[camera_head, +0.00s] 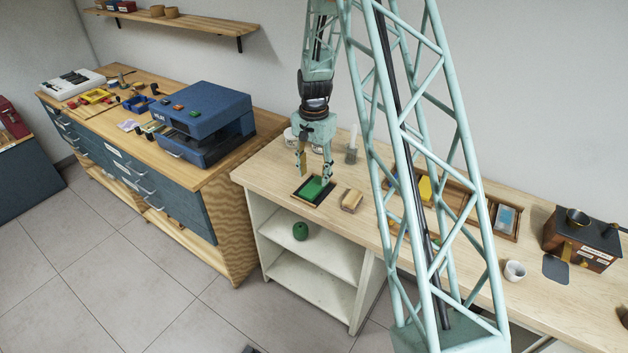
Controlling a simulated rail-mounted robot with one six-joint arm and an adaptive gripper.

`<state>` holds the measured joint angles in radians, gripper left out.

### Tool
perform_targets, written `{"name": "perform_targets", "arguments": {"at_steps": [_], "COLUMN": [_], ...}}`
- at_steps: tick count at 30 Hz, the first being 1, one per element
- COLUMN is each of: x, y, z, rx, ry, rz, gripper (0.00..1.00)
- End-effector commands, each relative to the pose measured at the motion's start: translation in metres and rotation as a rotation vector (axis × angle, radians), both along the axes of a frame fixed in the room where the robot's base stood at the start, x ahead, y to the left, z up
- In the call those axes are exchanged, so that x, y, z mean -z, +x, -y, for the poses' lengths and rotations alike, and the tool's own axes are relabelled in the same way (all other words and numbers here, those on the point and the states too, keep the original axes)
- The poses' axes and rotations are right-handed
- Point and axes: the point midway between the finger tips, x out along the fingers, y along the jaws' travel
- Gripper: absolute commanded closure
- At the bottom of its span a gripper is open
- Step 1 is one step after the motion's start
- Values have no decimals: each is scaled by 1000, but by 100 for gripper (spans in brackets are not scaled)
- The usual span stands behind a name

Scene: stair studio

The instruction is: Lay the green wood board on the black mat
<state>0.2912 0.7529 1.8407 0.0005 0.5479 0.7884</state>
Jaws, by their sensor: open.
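The green wood board (313,188) lies on the black mat (301,197), within its dark outline, on the pale wooden bench. The mat's border shows around the board, mostly at the front and sides. My gripper (313,178) points down just above the board. Its two fingers are spread apart, one toward the left and one toward the right of the board. The right finger partly covers the board's right end. I cannot tell whether the fingertips touch the board.
A wooden block (352,200) sits right of the mat. A glass jar (352,148) stands behind. A wooden tray (517,234) with several items, a white cup (514,271) and a brown machine (580,241) are farther right. A blue machine (206,122) stands on the left bench.

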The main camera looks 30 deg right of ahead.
Motion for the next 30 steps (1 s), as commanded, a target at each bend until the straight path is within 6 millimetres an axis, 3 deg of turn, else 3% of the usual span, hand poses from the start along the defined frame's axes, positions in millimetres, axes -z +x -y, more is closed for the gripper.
{"name": "perform_targets", "arguments": {"at_steps": [15, 30], "x": [-62, -75], "y": [0, 0], "z": [0, 0], "rx": [0, 0], "ry": [0, 0], "rz": [1, 0], "gripper": [54, 54]}}
